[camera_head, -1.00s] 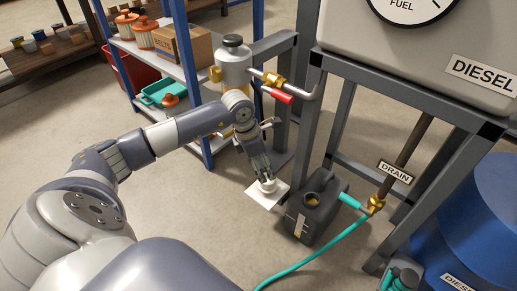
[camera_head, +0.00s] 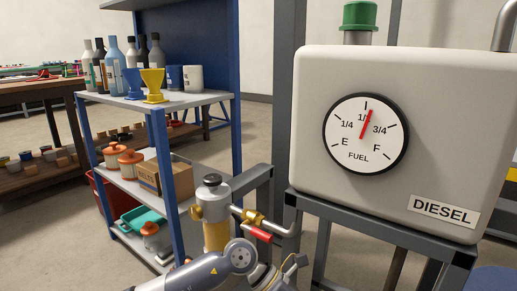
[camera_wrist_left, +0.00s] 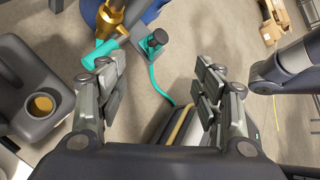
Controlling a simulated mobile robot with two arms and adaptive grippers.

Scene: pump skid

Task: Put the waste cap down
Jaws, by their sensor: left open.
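My left gripper (camera_wrist_left: 157,90) is open in the left wrist view, with nothing between its fingers. In the head view only my left arm's wrist part shows at the bottom edge; the fingers are cut off below. I see the waste cap in neither current view. The dark grey waste can (camera_wrist_left: 20,95) stands at the left of the left wrist view, beside the gripper and apart from it. Its round mouth (camera_wrist_left: 41,105) is uncovered and shows amber inside. My right gripper is in neither view.
A brass drain valve (camera_wrist_left: 117,12) with a teal hose end (camera_wrist_left: 105,50) is close to the left fingers. The diesel tank (camera_head: 440,110) on its grey frame (camera_head: 375,229) fills the right. A filter housing (camera_head: 212,205) with a red-handled valve (camera_head: 257,234) stands near my arm. Shelves (camera_head: 205,101) are behind.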

